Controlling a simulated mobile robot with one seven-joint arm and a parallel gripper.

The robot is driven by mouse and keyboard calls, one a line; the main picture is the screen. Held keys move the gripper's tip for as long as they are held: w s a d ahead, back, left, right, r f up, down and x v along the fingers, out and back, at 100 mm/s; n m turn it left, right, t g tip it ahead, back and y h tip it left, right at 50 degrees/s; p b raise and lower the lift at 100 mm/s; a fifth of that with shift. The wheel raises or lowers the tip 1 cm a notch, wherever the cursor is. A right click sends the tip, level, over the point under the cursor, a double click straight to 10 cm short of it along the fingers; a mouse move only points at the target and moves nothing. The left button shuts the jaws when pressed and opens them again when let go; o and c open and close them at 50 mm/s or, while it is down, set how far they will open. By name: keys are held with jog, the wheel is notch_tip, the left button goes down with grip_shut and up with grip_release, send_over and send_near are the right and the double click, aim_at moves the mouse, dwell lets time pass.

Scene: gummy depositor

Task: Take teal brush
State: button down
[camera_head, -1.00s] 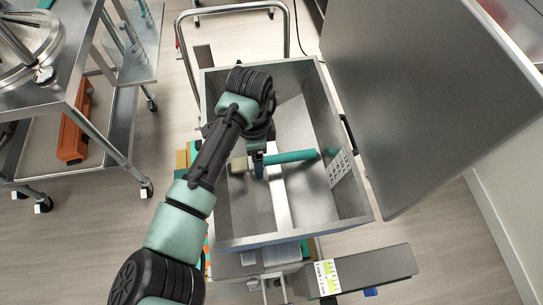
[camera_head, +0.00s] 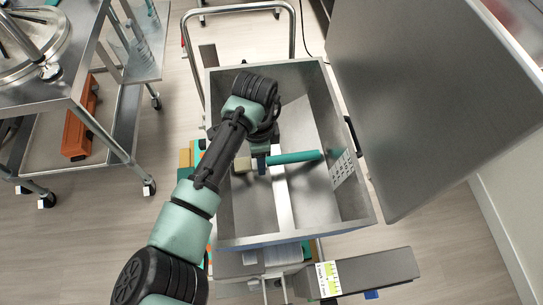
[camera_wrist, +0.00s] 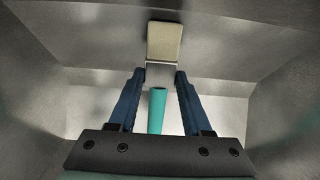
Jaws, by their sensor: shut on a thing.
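The teal brush lies crosswise inside the open metal bin in the head view, its teal handle (camera_head: 297,157) pointing right and its cream bristle end (camera_head: 242,164) to the left. My gripper (camera_head: 262,163) reaches down into the bin and is shut on the brush between handle and bristles. In the wrist view my gripper (camera_wrist: 162,74) has one blue finger on each side of the brush's metallic neck. The cream bristles (camera_wrist: 164,41) are beyond the fingertips, and the teal handle (camera_wrist: 157,110) runs back between the fingers. My wrist hides part of the bin's interior in the head view.
The metal bin (camera_head: 346,200) has steep walls around my gripper, and its large lid (camera_head: 425,110) stands open on the right. A labelled card (camera_head: 342,169) is at the bin's right inner wall. A steel cart (camera_head: 120,140) with an orange toolbox (camera_head: 80,125) stands left.

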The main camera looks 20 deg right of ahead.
jog(key=shift+r, duration=0.1)
notch_tip(320, 180, up, 10)
dwell(0.4)
jog(key=c, duration=1)
grip_release()
grip_shut()
